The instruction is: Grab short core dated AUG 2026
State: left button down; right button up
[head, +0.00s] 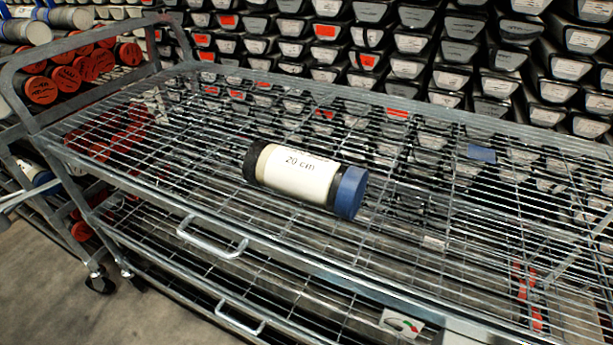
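A short core (300,177) lies on its side on the top wire shelf of a metal cart (190,135), near the middle of the head view. It has a white label reading "20 cm", a black end on the left and a blue cap on the right. Another small line of print near the label's upper edge is too small to read, and I see no legible date. Neither of my grippers shows in this view. Nothing is holding the core.
Stacked core boxes (420,45) with pale end labels fill the back. Red-capped cores (88,68) and white tubes (28,31) sit on a rack at the left. The cart has a raised end rail, front handles (212,240) and a lower shelf. The top shelf around the core is clear.

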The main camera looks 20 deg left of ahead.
aim_at(40, 175)
jog(key=k+j, duration=0.1)
jog(key=j, duration=0.3)
jog(key=k+j, duration=0.15)
jog(key=j, duration=0.25)
jog(key=k+j, duration=0.1)
jog(key=j, duration=0.3)
jog(key=k+j, duration=0.15)
jog(key=j, duration=0.2)
jog(key=j+z, duration=0.1)
jog(key=j, duration=1.85)
jog(key=j+z, duration=0.1)
jog(key=j, duration=1.85)
jog(key=i+j, duration=0.1)
jog(key=j, duration=0.4)
jog(key=i+j, duration=0.15)
jog(key=j, duration=0.4)
jog(key=i+j, duration=0.1)
jog(key=j, duration=0.4)
jog(key=i+j, duration=0.1)
jog(key=j, duration=0.45)
